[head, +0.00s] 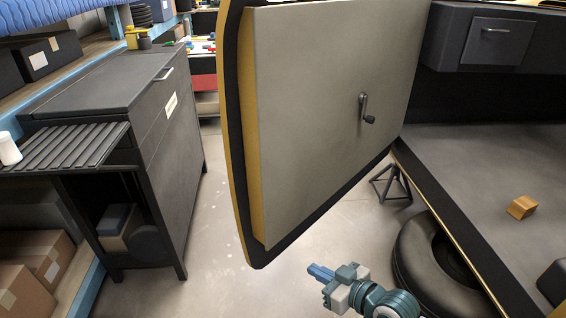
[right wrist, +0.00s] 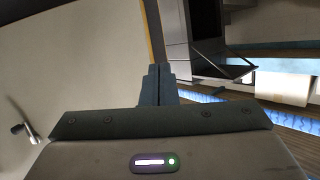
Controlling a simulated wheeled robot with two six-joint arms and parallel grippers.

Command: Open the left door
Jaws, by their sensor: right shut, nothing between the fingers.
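The left door (head: 320,110) stands swung open in the head view, its pale inner panel facing me with a yellow edge and a dark rim. A crank handle (head: 366,110) sits on the panel's right part. My right gripper (head: 318,272) is below the door's lower edge, apart from it, shut and empty. In the right wrist view the closed fingers (right wrist: 157,84) point up the picture, with the door panel (right wrist: 85,60) and its crank (right wrist: 24,132) to the left. My left gripper is not in view.
A dark vehicle bed (head: 470,170) with a small wooden block (head: 522,207) lies at right. A tyre (head: 435,265) and a dark stand (head: 391,184) are on the floor below it. A dark grey cabinet (head: 185,130) stands at left. Floor between cabinet and door is clear.

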